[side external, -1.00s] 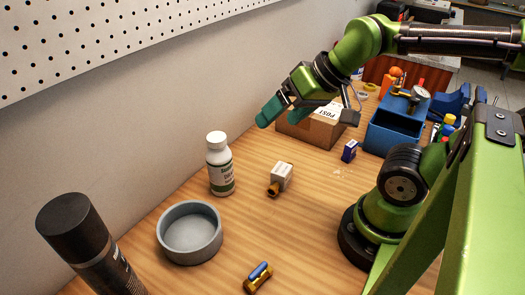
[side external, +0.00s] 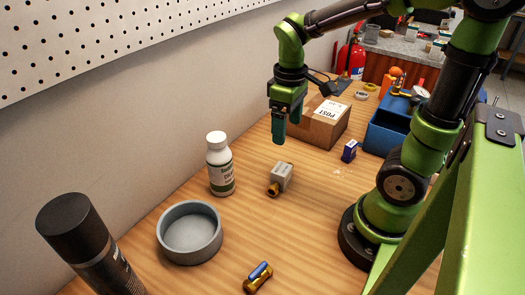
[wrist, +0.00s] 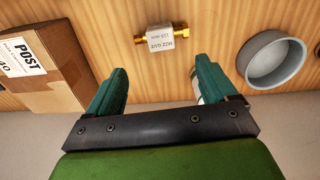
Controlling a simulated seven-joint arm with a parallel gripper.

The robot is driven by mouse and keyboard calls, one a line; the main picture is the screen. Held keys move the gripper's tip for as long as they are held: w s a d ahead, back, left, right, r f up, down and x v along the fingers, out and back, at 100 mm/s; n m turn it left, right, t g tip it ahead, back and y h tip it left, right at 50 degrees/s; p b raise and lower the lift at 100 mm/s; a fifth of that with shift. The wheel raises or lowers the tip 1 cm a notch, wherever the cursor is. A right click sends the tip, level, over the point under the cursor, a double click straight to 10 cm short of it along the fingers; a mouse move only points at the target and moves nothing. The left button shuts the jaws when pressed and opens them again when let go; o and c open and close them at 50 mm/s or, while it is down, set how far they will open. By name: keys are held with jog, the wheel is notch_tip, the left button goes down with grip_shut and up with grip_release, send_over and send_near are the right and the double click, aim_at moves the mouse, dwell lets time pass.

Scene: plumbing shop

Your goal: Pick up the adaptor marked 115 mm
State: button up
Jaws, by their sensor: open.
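A small pale grey adaptor block with brass ends (side external: 282,176) lies on the wooden bench, near the middle of the side view. In the wrist view the adaptor (wrist: 160,40) lies beyond the fingertips, roughly centred between them; its label has dark print, too small to read surely. My gripper (side external: 279,133) points down above the bench, beside the cardboard box and beyond the adaptor. In the wrist view my gripper (wrist: 162,70) shows its two teal fingers wide apart with nothing between them.
A cardboard box marked POST (side external: 318,125) is right of my gripper. A white bottle (side external: 220,165), grey round dish (side external: 190,232) and black can (side external: 85,240) line the wall side. A brass fitting with a blue part (side external: 258,277) lies in front. A small blue box (side external: 349,151) is right.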

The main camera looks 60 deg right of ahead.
send_over(282, 169)
jog(key=f, duration=0.7)
jog(key=shift+s+d+f, duration=0.1)
jog(key=shift+s+f, duration=0.2)
jog(key=shift+s, duration=0.05)
jog(key=shift+w+f, duration=0.2)
jog(key=shift+f, duration=1.2)
jog(key=shift+w+f, duration=0.2)
jog(key=shift+f, duration=1.15)
jog(key=c, duration=1.2)
jog(key=shift+r, duration=0.1)
